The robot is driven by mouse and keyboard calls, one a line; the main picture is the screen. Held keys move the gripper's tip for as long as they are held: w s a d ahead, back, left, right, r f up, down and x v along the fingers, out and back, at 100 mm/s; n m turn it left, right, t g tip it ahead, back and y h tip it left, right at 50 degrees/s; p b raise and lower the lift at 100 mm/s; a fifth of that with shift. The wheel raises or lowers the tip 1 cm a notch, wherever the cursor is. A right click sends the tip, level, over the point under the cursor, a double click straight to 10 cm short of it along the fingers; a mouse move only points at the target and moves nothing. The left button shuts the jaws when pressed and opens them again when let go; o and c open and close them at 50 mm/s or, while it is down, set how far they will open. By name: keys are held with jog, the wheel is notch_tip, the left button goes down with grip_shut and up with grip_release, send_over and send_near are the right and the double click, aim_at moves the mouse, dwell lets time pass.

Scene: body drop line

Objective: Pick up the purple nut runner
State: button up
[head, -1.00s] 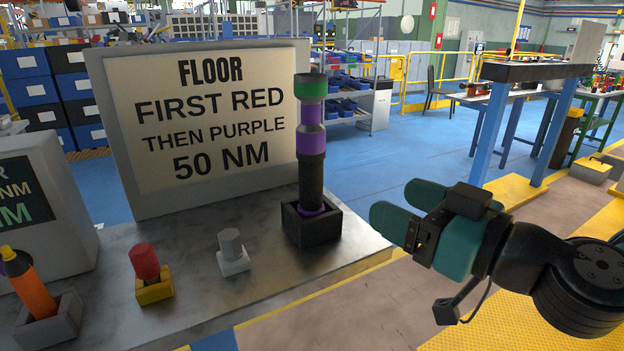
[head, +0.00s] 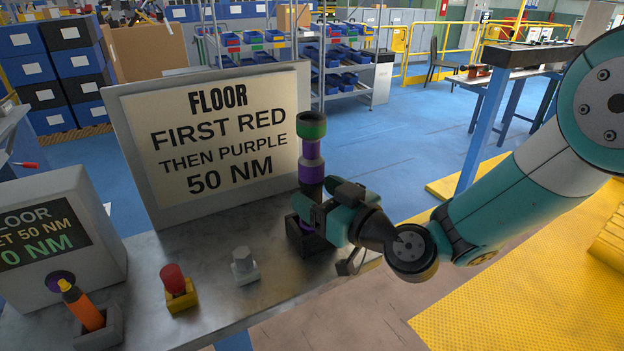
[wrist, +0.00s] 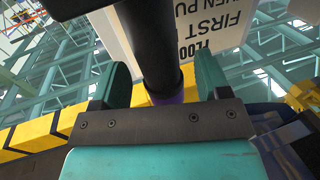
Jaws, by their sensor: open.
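The purple nut runner (head: 311,167) stands upright in a black square holder (head: 300,238) at the right end of the metal bench. It has a green ring on top, purple bands and a black lower body. My gripper (head: 308,208) is at its lower black body, coming in from the right. In the wrist view, the black shaft of the nut runner (wrist: 156,50) passes between my two teal fingers (wrist: 160,88), with a gap showing on each side. My jaws are open. The fingers partly hide the tool's lower body and its holder in the head view.
To the left are a small grey socket holder (head: 244,265), a red piece in a yellow holder (head: 178,290), an orange tool (head: 84,308) and a grey box (head: 60,235). Open floor lies right of the bench.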

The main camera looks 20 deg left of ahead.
jog(key=shift+p+x, duration=0.45)
jog(key=shift+x, duration=0.45)
jog(key=shift+a, duration=0.1)
jog(key=shift+r, duration=0.1)
jog(key=c, duration=1.2)
jog(key=shift+o, duration=0.2)
jog(key=shift+r, duration=0.1)
notch_tip(320, 180, up, 20)
jog(key=shift+b, duration=1.15)
